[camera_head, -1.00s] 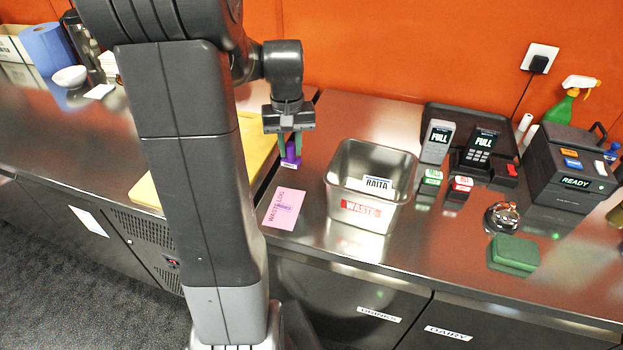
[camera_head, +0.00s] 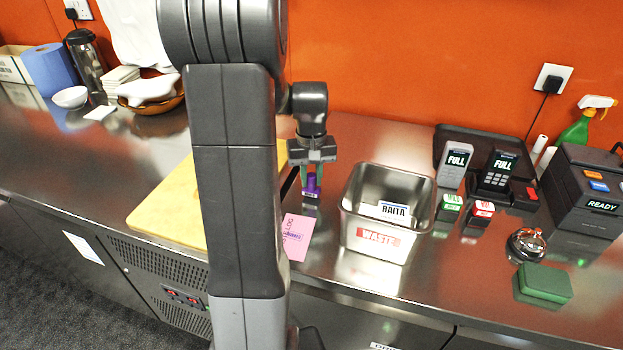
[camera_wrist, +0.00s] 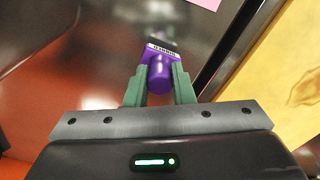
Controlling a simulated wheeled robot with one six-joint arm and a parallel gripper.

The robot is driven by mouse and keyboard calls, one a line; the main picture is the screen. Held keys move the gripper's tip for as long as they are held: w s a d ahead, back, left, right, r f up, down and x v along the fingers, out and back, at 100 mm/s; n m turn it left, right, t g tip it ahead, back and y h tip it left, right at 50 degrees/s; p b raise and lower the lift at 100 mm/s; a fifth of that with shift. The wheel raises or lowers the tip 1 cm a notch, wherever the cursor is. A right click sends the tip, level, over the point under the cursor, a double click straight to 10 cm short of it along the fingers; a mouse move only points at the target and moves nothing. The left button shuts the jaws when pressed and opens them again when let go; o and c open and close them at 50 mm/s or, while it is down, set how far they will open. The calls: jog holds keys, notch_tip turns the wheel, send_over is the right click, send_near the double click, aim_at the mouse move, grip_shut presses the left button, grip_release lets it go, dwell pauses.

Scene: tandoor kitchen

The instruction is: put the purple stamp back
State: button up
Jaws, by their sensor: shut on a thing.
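My gripper (camera_head: 313,176) is shut on the purple stamp (camera_head: 311,187) and holds it above the steel counter, left of the waste pan and behind the pink slip. In the wrist view the purple stamp (camera_wrist: 160,72) sits between the green fingers, with its dark base and a small label pointing away from the gripper. A green-labelled stamp (camera_head: 450,207) and a red-labelled stamp (camera_head: 479,215) stand to the right of the pan. The pink waste log slip (camera_head: 297,240) lies on the counter and bears a purple mark.
The steel waste pan (camera_head: 372,240) holds a RAITA label. A yellow board (camera_head: 170,215) lies left, partly behind my arm. Card terminals (camera_head: 498,172) stand in a dark tray. A bell (camera_head: 526,244), a green pad (camera_head: 545,283) and a dark READY box (camera_head: 585,200) are at the right.

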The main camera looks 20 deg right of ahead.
aim_at(311, 175)
jog(key=shift+f, duration=0.4)
jog(key=shift+f, duration=0.1)
jog(key=shift+f, duration=0.15)
jog(key=o, duration=0.8)
jog(key=shift+r, duration=0.2)
notch_tip(311, 175, up, 12)
